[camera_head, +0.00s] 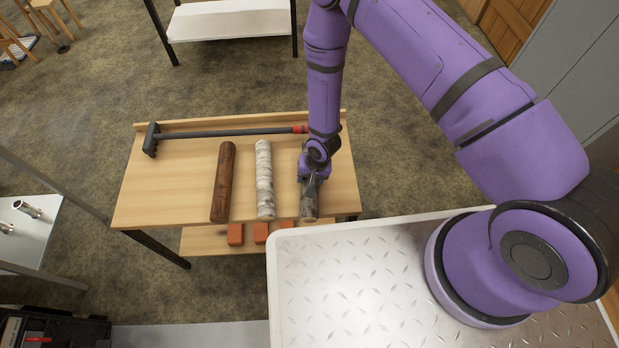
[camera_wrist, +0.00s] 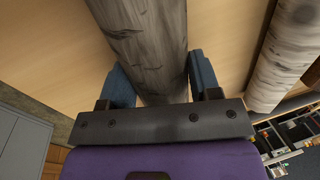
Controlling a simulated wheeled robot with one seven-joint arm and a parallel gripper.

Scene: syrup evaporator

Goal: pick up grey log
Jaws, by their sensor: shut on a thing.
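The grey log (camera_head: 309,205) lies on the wooden table, the rightmost of three logs. My gripper (camera_head: 311,178) is over it and hides much of its length in the head view. In the wrist view the grey log (camera_wrist: 147,45) runs between the two blue fingers of my gripper (camera_wrist: 158,82), one on each side. The gripper is shut on it. I cannot tell whether the log is clear of the tabletop.
A white birch log (camera_head: 264,180) and a brown log (camera_head: 222,182) lie to the left on the table (camera_head: 150,195). Orange blocks (camera_head: 235,234) sit on the lower shelf.

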